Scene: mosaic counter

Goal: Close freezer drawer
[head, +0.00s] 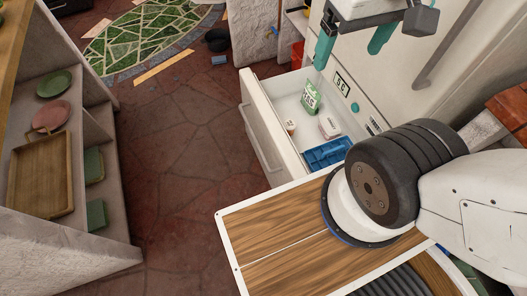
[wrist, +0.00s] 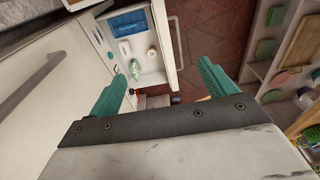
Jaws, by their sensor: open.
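The white freezer drawer (head: 262,127) stands pulled out from the white freezer front (head: 392,78) in the head view. It holds a green and white carton (head: 311,98), a white box (head: 329,126), a small round item (head: 290,126) and a blue tray (head: 328,154). The drawer also shows in the wrist view (wrist: 166,45), with the blue tray and the green pack inside. My gripper (head: 352,45) is above the drawer's far end, close to the freezer front. Its teal fingers are wide apart and empty, as the wrist view (wrist: 163,88) also shows. I cannot see it touching the drawer.
A shelf unit at left holds plates (head: 51,116) and a wooden tray (head: 42,177). A dark bowl (head: 217,39) lies on the floor beyond the drawer. The red stone floor (head: 190,120) in front of the drawer is clear. A long handle (head: 447,45) is on the freezer door.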

